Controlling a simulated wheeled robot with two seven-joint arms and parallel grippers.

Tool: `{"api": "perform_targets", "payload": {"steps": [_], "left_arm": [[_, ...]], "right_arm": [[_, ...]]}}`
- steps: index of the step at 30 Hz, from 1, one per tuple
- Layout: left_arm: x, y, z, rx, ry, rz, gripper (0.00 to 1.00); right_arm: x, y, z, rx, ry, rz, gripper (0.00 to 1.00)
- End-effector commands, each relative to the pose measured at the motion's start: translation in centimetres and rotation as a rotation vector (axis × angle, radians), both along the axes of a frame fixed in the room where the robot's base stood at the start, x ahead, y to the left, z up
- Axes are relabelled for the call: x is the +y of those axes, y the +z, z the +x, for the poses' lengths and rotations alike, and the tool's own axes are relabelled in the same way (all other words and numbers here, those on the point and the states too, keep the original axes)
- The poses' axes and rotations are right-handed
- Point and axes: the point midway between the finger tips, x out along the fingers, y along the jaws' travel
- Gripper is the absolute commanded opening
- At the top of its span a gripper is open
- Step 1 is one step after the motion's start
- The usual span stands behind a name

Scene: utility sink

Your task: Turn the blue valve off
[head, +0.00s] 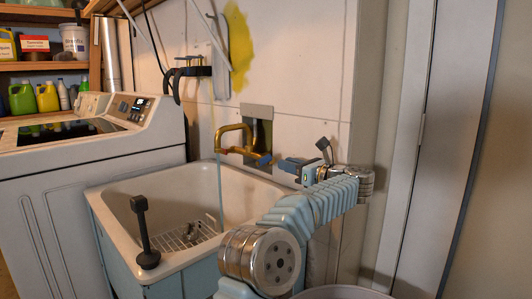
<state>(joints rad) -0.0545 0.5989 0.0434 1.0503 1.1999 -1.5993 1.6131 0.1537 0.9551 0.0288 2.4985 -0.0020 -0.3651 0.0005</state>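The brass faucet (232,137) is mounted on the wall above the utility sink (128,190). A thin stream of water (220,185) falls from its spout into the basin. My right gripper is not in view.
A white washing machine (60,165) stands left of the sink. A black-handled plunger-like tool (143,230) is at the sink's front rim. A wire rack (185,240) lies in the basin. A hose and hooks (190,72) hang on the wall above. A pale door frame (425,140) is at the right.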

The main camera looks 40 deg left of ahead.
Motion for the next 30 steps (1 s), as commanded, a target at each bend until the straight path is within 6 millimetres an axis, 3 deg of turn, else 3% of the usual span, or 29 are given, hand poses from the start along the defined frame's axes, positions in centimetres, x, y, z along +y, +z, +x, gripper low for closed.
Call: {"api": "perform_targets", "payload": {"steps": [6,12,18,25,30], "left_arm": [[5.3,0.4,0.4,0.001,0.003,0.0,0.21],[8.5,0.2,0.7,0.001,0.001,0.0,0.21],[9.7,0.1,0.8,0.0,0.0,0.0,0.21],[9.7,0.0,0.8,0.0,-0.001,0.001,0.21],[9.7,0.0,0.8,0.0,-0.001,0.001,0.0]], "right_arm": [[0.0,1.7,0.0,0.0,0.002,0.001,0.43],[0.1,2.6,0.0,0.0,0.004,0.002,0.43],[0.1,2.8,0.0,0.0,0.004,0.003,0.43],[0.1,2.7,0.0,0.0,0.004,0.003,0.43],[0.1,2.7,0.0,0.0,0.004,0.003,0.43]]}}
